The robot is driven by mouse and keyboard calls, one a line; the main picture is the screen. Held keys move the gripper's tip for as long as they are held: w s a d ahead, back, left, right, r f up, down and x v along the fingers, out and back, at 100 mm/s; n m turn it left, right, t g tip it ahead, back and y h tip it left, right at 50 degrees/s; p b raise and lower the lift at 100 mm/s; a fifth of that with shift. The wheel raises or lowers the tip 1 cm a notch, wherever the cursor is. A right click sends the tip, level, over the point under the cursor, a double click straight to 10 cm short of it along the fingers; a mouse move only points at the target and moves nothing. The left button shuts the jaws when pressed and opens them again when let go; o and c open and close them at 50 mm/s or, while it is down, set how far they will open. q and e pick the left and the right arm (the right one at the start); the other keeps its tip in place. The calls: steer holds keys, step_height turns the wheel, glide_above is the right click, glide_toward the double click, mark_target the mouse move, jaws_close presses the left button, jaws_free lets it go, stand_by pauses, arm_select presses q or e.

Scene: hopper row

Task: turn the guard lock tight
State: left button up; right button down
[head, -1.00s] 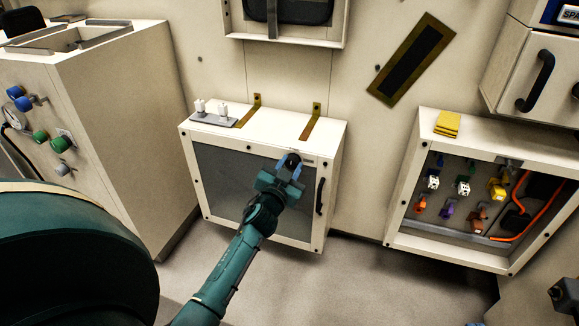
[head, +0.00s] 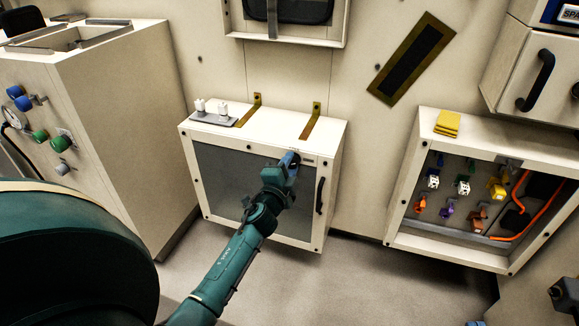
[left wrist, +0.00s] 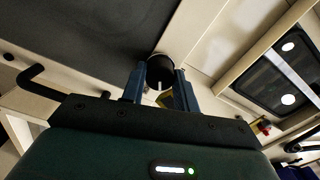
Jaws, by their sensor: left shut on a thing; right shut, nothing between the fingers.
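The guard lock (left wrist: 160,70) is a dark round knob with a pale mark, on the front of the low white cabinet with a grey window (head: 232,185). It sits near the cabinet's upper right corner. My left gripper (head: 292,160) is at the lock and mostly hides it in the head view. In the left wrist view my left gripper's blue fingers (left wrist: 158,88) are on either side of the knob, shut on it. Only a small blue tip of what seems my right gripper (head: 475,323) shows at the bottom edge, with nothing in it.
A black handle (head: 320,196) is just right of the lock. White knobs on a grey plate (head: 213,118) and brass brackets (head: 312,121) are on the cabinet top. An open box with coloured locks (head: 450,247) hangs at right. The floor in front is clear.

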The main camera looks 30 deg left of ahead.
arm_select(q)
steer(key=m, duration=0.5)
steer(key=shift+r+m, duration=0.1)
steer(key=shift+m, duration=0.3)
steer(key=shift+w, duration=0.1)
stand_by(0.3)
steer(key=o, duration=1)
steer(key=v, duration=1.3)
